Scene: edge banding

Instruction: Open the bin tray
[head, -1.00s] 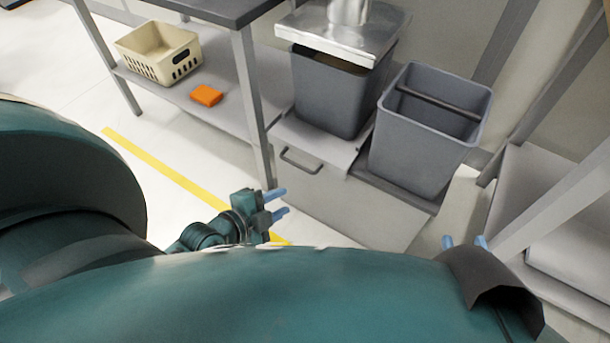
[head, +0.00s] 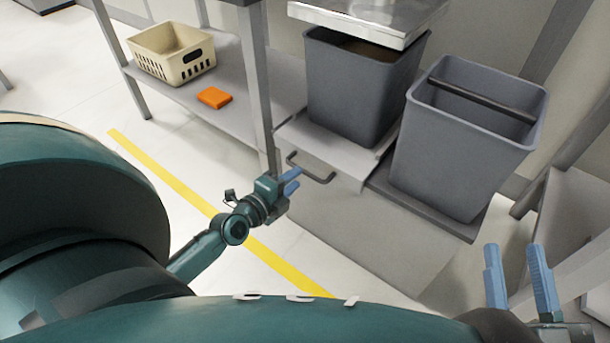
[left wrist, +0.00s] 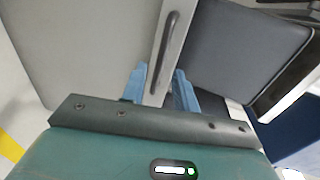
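The bin tray (head: 330,153) is a light grey pull-out platform low in a grey cabinet, with a dark bar handle (head: 312,172) on its front. A grey bin (head: 355,92) stands on it, partly under a metal top. My left gripper (head: 291,181) is just in front of the handle's left end. In the left wrist view its blue fingers (left wrist: 160,88) are apart, and the handle (left wrist: 167,45) lies in line with the gap between them. Contact with the handle cannot be told. My right gripper (head: 521,272) is open and empty at the lower right.
A second grey bin (head: 465,140) stands on a darker tray (head: 428,208) to the right. A table leg (head: 257,95) rises close behind my left gripper. A shelf holds a cream basket (head: 172,60) and an orange block (head: 214,97). The floor by the yellow line (head: 190,195) is clear.

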